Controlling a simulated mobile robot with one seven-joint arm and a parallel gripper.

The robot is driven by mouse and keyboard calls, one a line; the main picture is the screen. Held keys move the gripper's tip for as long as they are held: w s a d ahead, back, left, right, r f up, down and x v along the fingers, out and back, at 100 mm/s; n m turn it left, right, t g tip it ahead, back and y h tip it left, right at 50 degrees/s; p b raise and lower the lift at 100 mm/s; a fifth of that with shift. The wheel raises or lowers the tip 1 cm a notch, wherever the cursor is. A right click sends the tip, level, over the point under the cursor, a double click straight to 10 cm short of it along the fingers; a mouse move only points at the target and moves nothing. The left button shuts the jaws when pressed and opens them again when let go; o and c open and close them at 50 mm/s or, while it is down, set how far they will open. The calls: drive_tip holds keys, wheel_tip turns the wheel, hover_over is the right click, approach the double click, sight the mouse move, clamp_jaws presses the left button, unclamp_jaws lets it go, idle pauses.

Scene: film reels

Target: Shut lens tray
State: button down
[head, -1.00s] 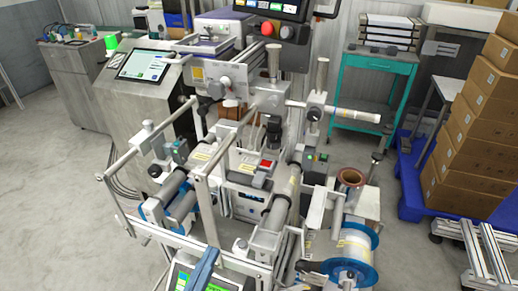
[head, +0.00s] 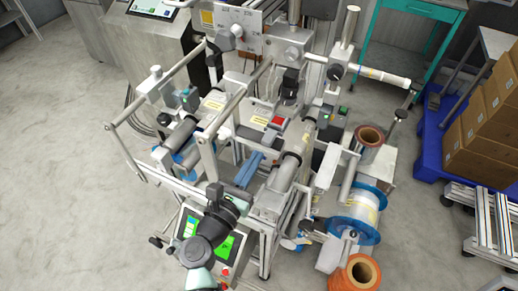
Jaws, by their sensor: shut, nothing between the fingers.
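I cannot pick out a lens tray for certain in the head view. The middle of the film machine (head: 255,120) is crowded with rollers and small boxes, and my arm hides part of its front. My arm rises from the bottom of the view past the green-lit screen. The gripper looks shut and empty. Its fingertips are small, and I cannot tell whether they touch anything.
A control screen (head: 208,238) is at the lower front. A blue-rimmed reel (head: 355,212) and an orange reel (head: 357,272) sit at right. Floor is clear at left.

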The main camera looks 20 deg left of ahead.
sight(273, 130)
drive_tip(key=shift+w+d, duration=0.1)
drive_tip(key=shift+w, duration=1.25)
drive_tip(key=shift+w, duration=0.1)
drive_tip(key=w+b, duration=0.2)
drive_tip(key=w, duration=0.4)
drive_tip(key=shift+w+d+f, duration=0.1)
drive_tip(key=shift+w, duration=0.25)
drive_tip(key=shift+w+r, duration=0.2)
drive_tip(key=shift+r, duration=0.15)
drive_tip(key=shift+d, duration=0.1)
